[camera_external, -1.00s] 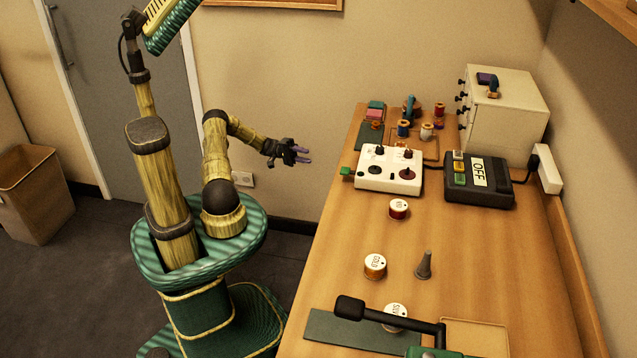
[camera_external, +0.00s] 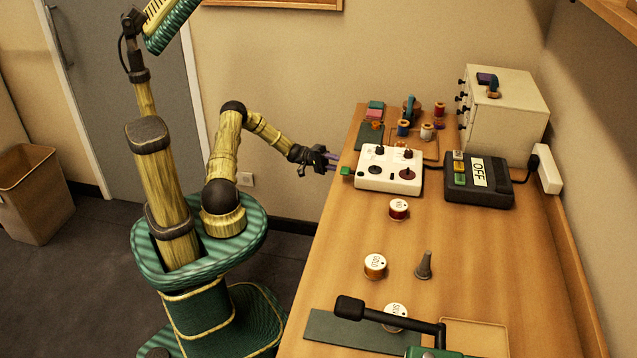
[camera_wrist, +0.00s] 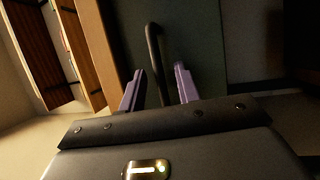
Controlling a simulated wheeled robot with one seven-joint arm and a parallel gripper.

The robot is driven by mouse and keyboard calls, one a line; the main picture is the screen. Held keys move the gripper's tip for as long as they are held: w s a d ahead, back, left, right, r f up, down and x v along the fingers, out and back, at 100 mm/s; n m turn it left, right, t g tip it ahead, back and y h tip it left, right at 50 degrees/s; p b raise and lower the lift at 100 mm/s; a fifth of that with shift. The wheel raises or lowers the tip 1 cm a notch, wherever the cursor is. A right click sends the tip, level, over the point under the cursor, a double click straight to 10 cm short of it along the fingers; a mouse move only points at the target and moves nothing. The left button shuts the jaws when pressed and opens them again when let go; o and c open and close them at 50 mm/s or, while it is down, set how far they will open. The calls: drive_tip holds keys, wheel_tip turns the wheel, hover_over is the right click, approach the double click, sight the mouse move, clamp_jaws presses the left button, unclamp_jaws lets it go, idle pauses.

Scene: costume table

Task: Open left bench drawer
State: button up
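In the wrist view, a dark green drawer front (camera_wrist: 200,35) faces me with a black bar handle (camera_wrist: 152,42). My gripper (camera_wrist: 159,70) is open, and its two purple fingers stand on either side of the handle in the picture. I cannot tell whether either finger touches it. In the external view, my gripper (camera_external: 333,162) is at the left edge of the wooden bench (camera_external: 335,235), beside the white control box. The drawer front and handle are hidden there. The drawer looks shut.
The white control box (camera_external: 389,168) with a green tab stands close to the bench edge by my gripper.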

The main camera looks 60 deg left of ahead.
drive_tip(key=shift+d, duration=0.15)
clamp_jaws()
drive_tip(key=shift+s, duration=0.1)
drive_tip(key=s+a+p, duration=0.2)
drive_tip(key=s+a, duration=1.4)
drive_tip(key=a, duration=0.1)
drive_tip(key=shift+s+p, duration=0.3)
drive_tip(key=shift+s, duration=0.05)
unclamp_jaws()
